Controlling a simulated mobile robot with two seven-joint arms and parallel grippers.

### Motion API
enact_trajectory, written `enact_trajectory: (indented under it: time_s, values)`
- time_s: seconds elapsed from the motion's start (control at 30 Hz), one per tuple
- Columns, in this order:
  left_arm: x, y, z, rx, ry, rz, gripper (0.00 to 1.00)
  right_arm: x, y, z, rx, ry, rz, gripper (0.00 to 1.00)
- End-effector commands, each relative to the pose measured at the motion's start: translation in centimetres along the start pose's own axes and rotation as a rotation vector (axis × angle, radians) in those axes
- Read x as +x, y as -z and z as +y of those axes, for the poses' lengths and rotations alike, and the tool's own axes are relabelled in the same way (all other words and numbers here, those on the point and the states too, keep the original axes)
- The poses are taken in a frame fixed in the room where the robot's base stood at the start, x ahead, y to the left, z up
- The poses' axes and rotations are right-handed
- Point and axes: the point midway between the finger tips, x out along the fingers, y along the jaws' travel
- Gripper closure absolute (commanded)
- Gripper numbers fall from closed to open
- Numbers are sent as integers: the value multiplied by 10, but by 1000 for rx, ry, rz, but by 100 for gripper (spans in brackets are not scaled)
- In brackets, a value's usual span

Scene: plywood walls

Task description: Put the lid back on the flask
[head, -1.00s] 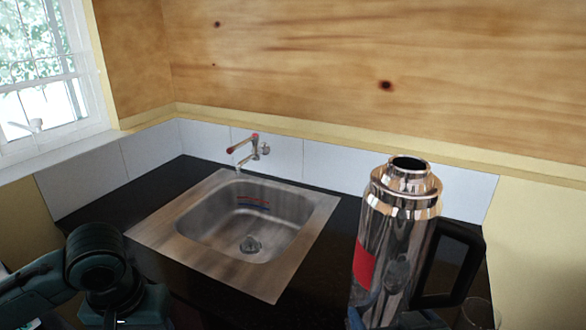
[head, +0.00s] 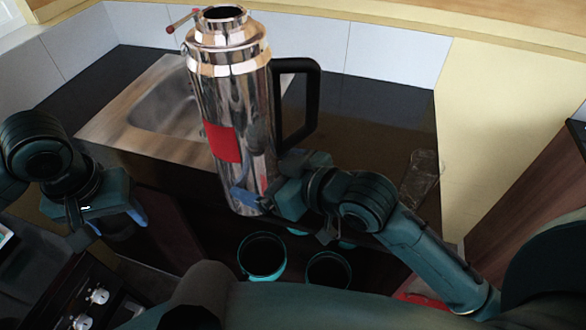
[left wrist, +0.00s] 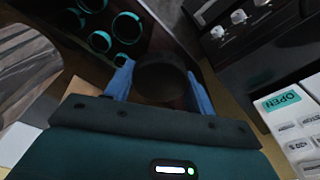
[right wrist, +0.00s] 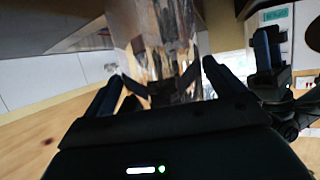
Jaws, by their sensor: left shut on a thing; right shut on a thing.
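The flask (head: 232,110) is a tall shiny metal body with a red patch and a black handle on its right. Its open mouth, with no lid on it, faces up in the head view. My right gripper (head: 258,198) is shut on the flask's lower body; the flask also shows between the fingers in the right wrist view (right wrist: 155,45). My left gripper (head: 122,218) is to the left of the flask and lower than its mouth. In the left wrist view it is shut on a dark round lid (left wrist: 160,80), held between blue fingertips. The lid is hard to make out in the head view.
A steel sink (head: 120,130) is set in the dark counter behind the flask. A clear glass (head: 421,180) stands on the counter at right. A black appliance with knobs (head: 90,296) is at lower left. A white panel marked OPEN (left wrist: 285,115) shows in the left wrist view.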

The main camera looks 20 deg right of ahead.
Motion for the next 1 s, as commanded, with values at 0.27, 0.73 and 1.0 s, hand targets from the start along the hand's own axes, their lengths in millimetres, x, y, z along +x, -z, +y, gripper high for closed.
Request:
enact_trajectory:
  time_s: [0.27,0.73,1.0]
  values:
    - [0,0,0,0,0,0,67,5,8,-6,-20,41,13,67]
    - [-17,28,10,-2,-2,7,67,5,6,-6,-17,39,7,67]
    - [-84,99,44,12,-3,8,67,5,7,-6,-18,39,10,67]
